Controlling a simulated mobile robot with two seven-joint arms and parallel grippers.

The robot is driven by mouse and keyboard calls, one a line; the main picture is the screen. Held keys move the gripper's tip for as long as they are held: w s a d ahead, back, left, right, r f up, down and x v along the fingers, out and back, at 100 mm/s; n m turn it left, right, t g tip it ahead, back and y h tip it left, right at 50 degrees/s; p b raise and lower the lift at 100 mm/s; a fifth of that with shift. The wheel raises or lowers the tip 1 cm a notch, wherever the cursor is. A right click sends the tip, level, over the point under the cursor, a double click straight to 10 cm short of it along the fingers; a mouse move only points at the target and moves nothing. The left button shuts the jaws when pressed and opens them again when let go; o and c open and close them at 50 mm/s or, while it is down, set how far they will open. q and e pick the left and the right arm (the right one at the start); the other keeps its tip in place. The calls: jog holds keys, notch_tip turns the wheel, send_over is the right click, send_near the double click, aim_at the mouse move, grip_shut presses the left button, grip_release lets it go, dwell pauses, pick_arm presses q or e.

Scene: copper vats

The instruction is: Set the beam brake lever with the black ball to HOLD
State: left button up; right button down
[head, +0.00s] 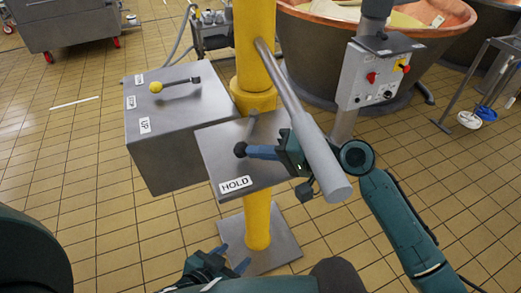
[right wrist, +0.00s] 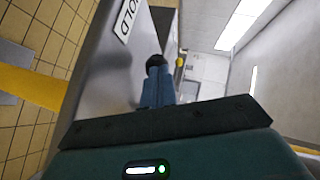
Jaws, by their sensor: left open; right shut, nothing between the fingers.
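The black ball (head: 240,149) of the brake lever is above the grey plate (head: 225,165) on the yellow column. A HOLD label (head: 235,185) is on the plate's near edge. My right gripper (head: 252,152) is shut, its fingertips at the right side of the ball; I cannot tell whether they touch it. In the right wrist view the black ball (right wrist: 155,61) shows just beyond the shut fingers (right wrist: 157,92), with the HOLD label (right wrist: 127,18) above left. My left gripper (head: 234,258) is open, low near the column's foot.
A thick grey handle (head: 318,160) slants down from the yellow column (head: 254,60), overlapping my right gripper in view. A grey box (head: 165,140) with a yellow-ball lever (head: 156,87) and UP label stands left. A control box (head: 378,70) and copper vat (head: 310,60) are behind.

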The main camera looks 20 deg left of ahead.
jog(key=shift+s+a, duration=0.15)
jog(key=shift+a, duration=0.1)
jog(key=shift+a+r, duration=0.1)
dwell(0.5)
